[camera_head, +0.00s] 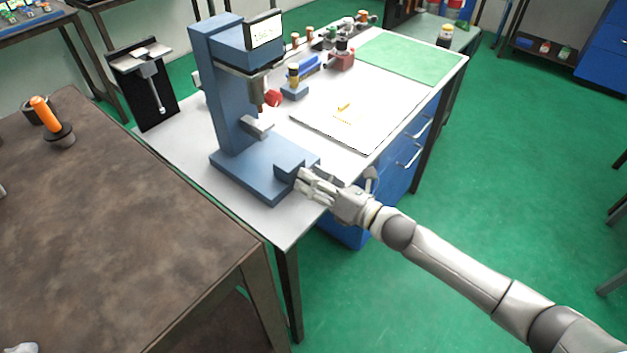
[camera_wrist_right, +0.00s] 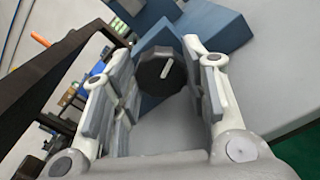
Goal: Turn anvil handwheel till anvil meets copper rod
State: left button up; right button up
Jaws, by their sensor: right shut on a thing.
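A blue bench device (camera_head: 228,100) with a small screen stands on the white-topped bench. Below its head hangs a spindle with a small brownish tip (camera_head: 262,107); I cannot tell whether this is the copper rod. A grey block (camera_head: 258,126), perhaps the anvil, sits lower on the column. My right gripper (camera_head: 304,181) is at the front of the device's base. The hand hides the handwheel in the head view. A grey piece (camera_head: 20,348), apparently my left gripper, barely shows.
A red knob (camera_head: 273,97) is beside the spindle. A white board (camera_head: 375,115), a green mat (camera_head: 410,57) and several small parts lie behind and to the right. A brown table (camera_head: 100,230) with an orange-handled tool (camera_head: 44,112) stands at left.

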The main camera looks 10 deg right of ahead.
jog(key=shift+m, duration=0.4)
jog(key=o, duration=1)
jog(key=shift+d, duration=0.1)
jog(key=v, duration=1.2)
